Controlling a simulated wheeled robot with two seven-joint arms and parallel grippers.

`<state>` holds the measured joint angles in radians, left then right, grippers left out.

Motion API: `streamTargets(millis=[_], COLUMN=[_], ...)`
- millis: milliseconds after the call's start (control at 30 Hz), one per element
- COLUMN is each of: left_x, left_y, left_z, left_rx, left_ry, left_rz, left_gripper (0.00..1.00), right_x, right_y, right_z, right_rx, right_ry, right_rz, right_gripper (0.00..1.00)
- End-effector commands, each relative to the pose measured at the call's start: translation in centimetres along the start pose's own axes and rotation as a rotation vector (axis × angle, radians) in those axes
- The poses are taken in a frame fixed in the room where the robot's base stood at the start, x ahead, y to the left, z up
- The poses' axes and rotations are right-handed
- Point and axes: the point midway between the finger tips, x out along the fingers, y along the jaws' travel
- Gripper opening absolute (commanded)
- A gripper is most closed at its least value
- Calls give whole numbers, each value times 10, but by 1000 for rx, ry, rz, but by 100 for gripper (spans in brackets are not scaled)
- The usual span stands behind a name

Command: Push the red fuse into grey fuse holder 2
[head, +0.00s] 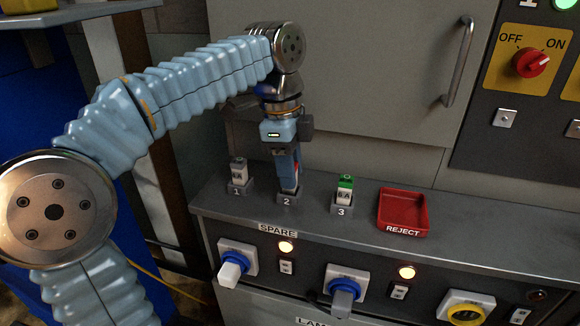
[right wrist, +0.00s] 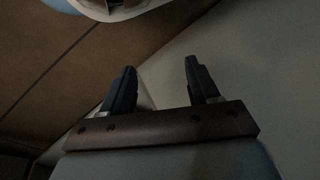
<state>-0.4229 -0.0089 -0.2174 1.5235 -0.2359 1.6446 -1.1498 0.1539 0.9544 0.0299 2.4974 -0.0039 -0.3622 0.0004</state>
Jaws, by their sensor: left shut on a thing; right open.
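My left gripper (head: 289,178) points straight down over grey fuse holder 2 (head: 287,199) on the grey ledge. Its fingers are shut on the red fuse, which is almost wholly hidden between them. The fingertips are right at the top of the holder. I cannot tell how deep the fuse sits in it. My right gripper (right wrist: 160,72) shows only in the right wrist view; it is open, with nothing between its two dark fingers.
Holder 1 (head: 238,188) with a grey fuse stands left of my left gripper. Holder 3 (head: 341,211) with a green-topped fuse (head: 345,188) stands right. A red reject tray (head: 403,211) lies farther right. Plugs and lit lamps are on the panel below.

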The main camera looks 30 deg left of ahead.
Motion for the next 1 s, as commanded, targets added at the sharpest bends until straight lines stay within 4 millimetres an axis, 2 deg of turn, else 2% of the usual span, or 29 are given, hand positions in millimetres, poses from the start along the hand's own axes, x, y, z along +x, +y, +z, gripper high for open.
streamTargets(millis=[467, 1000], left_x=[0, 9], left_y=[0, 0], left_z=[0, 1], left_rx=[0, 0], left_ry=[0, 0], left_rz=[0, 0], left_gripper=[0, 0], right_x=[-3, 3], right_y=[-1, 1], right_z=[0, 0], right_rx=[0, 0], right_ry=[0, 0], right_rz=[0, 0], right_gripper=[60, 60])
